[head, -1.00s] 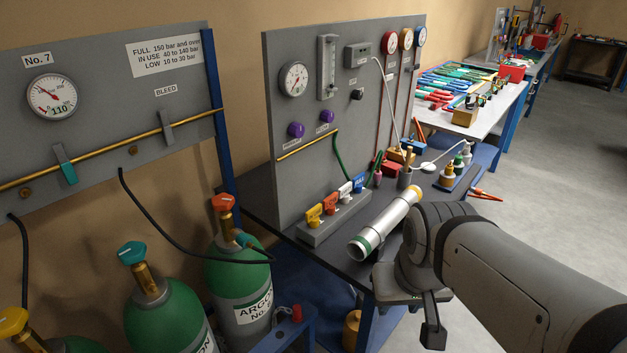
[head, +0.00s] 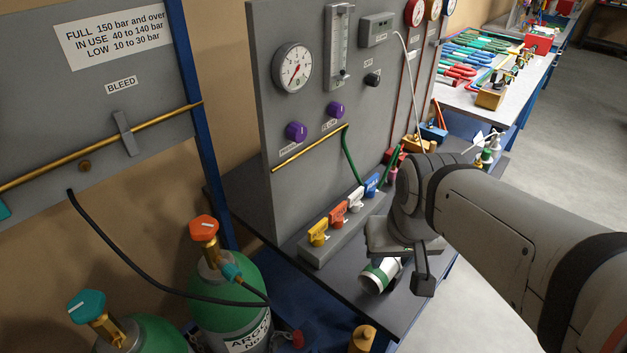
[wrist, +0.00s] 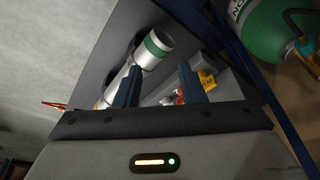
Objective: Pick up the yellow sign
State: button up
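The yellow sign (head: 318,233) is a small yellow tag at the near left end of a row of coloured tags on a grey block (head: 322,254). In the wrist view the yellow sign (wrist: 207,79) shows just right of the right finger, with black marks on it. My gripper (head: 421,284) is to the right of the sign in the head view, above the bench; one finger shows there. In the wrist view my gripper (wrist: 158,80) has its two dark blue fingers well apart, with nothing held between them.
Orange (head: 338,213), white (head: 355,198) and blue (head: 371,184) tags stand beside the yellow one. A silver tube with a green band (head: 379,275) lies on the bench below my gripper. The grey gauge panel (head: 262,120) rises behind the block. Green cylinders (head: 229,301) stand at left.

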jog(key=w+a+m+p, duration=0.2)
jog(key=w+a, duration=0.1)
jog(key=w, duration=0.4)
jog(key=m+g+p, duration=0.3)
jog(key=m, duration=0.3)
send_over(318, 224)
jog(key=f, duration=0.7)
jog(key=shift+s+f, duration=0.1)
jog(key=shift+s, duration=0.2)
jog(key=shift+w+a+f+m, duration=0.15)
jog(key=shift+f+m, duration=0.15)
jog(key=shift+f+p, duration=1)
jog(key=shift+f, duration=2.95)
jog(key=shift+c, duration=0.6)
jog(key=c, duration=0.5)
jog(key=shift+w, duration=0.1)
jog(key=shift+c, duration=0.2)
